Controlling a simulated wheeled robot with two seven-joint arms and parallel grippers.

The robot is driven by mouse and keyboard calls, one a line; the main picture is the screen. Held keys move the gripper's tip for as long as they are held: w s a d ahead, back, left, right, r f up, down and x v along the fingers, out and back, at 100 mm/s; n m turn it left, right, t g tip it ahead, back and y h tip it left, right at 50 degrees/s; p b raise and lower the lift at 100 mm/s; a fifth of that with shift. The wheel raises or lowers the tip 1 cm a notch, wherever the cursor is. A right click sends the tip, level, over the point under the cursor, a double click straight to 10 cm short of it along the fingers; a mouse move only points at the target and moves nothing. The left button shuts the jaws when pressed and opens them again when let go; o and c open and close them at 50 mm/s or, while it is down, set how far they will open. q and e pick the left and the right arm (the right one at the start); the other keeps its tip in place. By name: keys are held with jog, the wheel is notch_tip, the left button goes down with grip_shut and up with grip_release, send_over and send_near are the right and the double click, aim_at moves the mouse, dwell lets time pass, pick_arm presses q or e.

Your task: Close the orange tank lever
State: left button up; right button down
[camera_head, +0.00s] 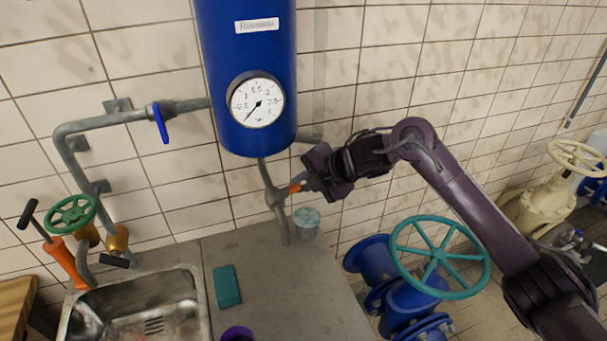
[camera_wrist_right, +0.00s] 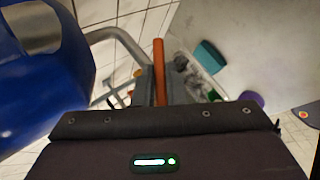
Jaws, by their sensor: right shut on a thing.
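The orange tank lever (camera_head: 295,188) shows as a short bit of orange at the grey pipe below the blue tank (camera_head: 247,75). In the right wrist view the lever (camera_wrist_right: 159,65) is a long orange bar running up from between the grey fingers. My right gripper (camera_head: 306,182) comes in from the right and is shut on the lever; its fingers also show in the wrist view (camera_wrist_right: 163,88). The fingers and wrist hide part of the lever. My left gripper is not in view.
A round gauge (camera_head: 257,101) sits on the tank. A blue-handled valve (camera_head: 160,122) is on the left pipe. Below are a metal sink (camera_head: 195,310), a teal sponge (camera_head: 227,286) and a teal cup (camera_head: 306,222). A large teal handwheel (camera_head: 436,258) stands below my right arm.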

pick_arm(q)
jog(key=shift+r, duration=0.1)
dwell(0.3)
pick_arm(e)
jog(key=c, duration=1.5)
grip_release()
